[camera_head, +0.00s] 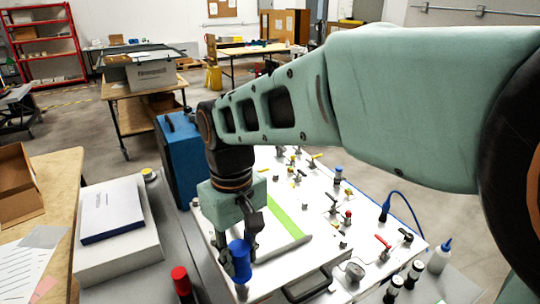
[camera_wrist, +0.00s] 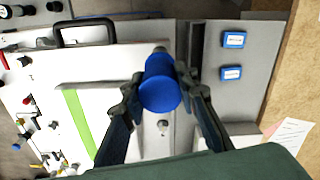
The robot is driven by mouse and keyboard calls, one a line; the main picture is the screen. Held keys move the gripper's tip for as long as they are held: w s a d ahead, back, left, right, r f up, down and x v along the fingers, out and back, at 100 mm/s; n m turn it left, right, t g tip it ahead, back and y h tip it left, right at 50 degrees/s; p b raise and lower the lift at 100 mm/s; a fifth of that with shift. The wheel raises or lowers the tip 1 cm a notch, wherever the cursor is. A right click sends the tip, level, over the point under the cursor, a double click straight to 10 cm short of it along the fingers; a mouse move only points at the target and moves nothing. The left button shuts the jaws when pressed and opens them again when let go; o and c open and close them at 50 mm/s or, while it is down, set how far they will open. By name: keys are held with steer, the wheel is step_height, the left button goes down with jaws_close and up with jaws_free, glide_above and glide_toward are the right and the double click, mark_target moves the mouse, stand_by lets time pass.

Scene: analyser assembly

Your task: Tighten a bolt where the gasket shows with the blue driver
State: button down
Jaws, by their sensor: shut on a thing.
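My gripper (camera_head: 236,262) is shut on the blue driver (camera_head: 240,252), with a finger on either side of its handle. In the wrist view the driver (camera_wrist: 160,90) sits between the two fingers, its blue butt toward the camera and its dark shaft pointing away. It is over the near left part of the white analyser panel (camera_head: 265,275). A small bolt-like fitting (camera_wrist: 163,126) shows on the panel beside the driver in the wrist view. I cannot tell whether the driver tip touches anything. I cannot make out a gasket.
A red-handled tool (camera_head: 181,280) stands left of the panel. A black handle (camera_head: 306,287) rises at its near edge. Valves and knobs crowd its right half, beside a green strip (camera_head: 288,220). A squeeze bottle (camera_head: 440,256) stands right. Two blue labelled blocks (camera_wrist: 233,40) (camera_wrist: 231,73) lie beside the panel.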

steer(key=shift+f+b, duration=0.7)
steer(key=shift+f, duration=0.3)
stand_by(0.6)
steer(key=c, duration=2.1)
jaws_free()
jaws_close()
